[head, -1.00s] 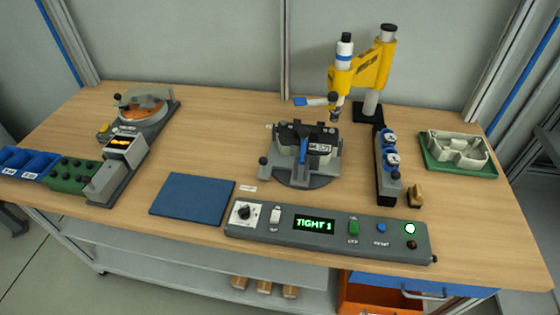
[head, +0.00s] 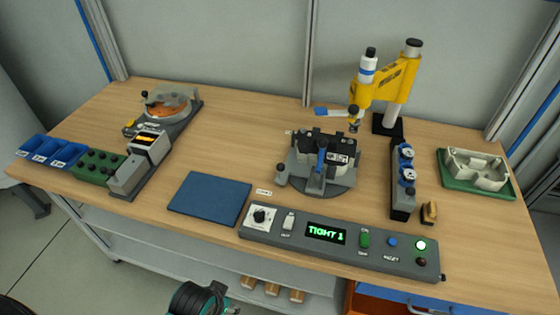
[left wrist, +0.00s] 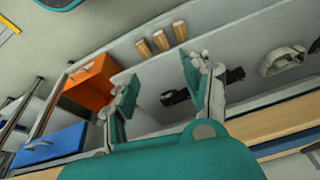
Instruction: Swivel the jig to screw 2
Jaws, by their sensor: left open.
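The jig (head: 335,182) is a grey round turntable in the middle of the table, with a dark-topped clamped part and a blue lever (head: 321,160). A knobbed handle sticks out at its left. The yellow screwdriver stand (head: 385,85) stands behind it to the right, its driver tip above the jig's back right side. The control box (head: 335,240) in front reads TIGHT 1, with a lit round light at its right. My left gripper (left wrist: 160,88) is open and empty in the left wrist view, below table height near the lower shelf. My right gripper is out of view.
A blue mat (head: 210,198) lies left of the control box. A gauge block (head: 404,180) stands right of the jig, and a green tray (head: 475,173) with a pale housing lies further right. Blue bins (head: 45,150) line the left edge. An orange drawer (left wrist: 92,82) shows under the table.

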